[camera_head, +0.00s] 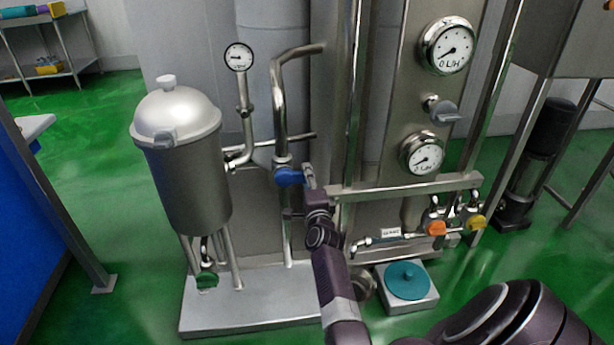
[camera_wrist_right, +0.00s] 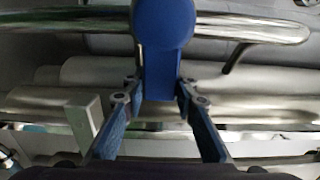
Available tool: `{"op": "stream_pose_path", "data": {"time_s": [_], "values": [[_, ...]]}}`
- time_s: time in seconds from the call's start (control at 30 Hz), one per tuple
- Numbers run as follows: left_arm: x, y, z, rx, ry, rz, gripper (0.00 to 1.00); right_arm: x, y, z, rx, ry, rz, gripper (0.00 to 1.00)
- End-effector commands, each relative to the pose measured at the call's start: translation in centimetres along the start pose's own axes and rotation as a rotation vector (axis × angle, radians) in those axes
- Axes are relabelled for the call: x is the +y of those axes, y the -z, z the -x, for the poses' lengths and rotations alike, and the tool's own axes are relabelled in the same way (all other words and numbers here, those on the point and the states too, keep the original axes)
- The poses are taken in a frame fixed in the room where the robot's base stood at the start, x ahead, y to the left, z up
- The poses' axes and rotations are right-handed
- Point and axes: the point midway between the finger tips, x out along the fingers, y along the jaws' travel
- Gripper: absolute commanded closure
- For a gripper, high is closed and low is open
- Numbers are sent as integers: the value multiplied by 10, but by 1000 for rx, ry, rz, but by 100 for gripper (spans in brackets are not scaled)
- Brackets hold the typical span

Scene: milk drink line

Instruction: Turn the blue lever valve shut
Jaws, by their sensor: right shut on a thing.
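The blue lever valve (camera_head: 289,177) sits on a vertical steel pipe beside the silver domed vessel. Its handle points to the right in the head view, across the line of the pipe. My right gripper (camera_head: 306,178) is at the handle's right end. In the right wrist view the blue handle (camera_wrist_right: 163,35) comes down from the top centre, and its narrow end lies between the two fingers of my right gripper (camera_wrist_right: 160,92). The fingers are shut on the handle's end. My left gripper is in neither view.
The domed vessel (camera_head: 180,180) with a green valve handle (camera_head: 207,280) stands left. A steel rail (camera_head: 410,188) and orange (camera_head: 436,228) and yellow (camera_head: 476,222) handles are right of my arm. A teal disc (camera_head: 407,280) lies below. Green floor is free at left.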

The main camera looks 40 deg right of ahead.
Motion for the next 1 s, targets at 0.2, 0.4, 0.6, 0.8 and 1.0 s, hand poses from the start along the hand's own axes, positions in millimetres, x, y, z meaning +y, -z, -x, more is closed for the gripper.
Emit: {"op": "stream_pose_path", "data": {"time_s": [0.2, 0.4, 0.6, 0.8, 1.0], "values": [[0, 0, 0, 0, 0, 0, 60, 3, 0, 1, -1, -5, -17, 100], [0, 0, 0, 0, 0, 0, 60, 4, -1, 1, -1, -6, -19, 68], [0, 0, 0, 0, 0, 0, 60, 2, 0, 1, -1, -4, -14, 55], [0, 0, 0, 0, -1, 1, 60, 2, 0, 1, -1, -2, -12, 55], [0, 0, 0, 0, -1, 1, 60, 2, -1, 16, -1, -3, -12, 55]]}}
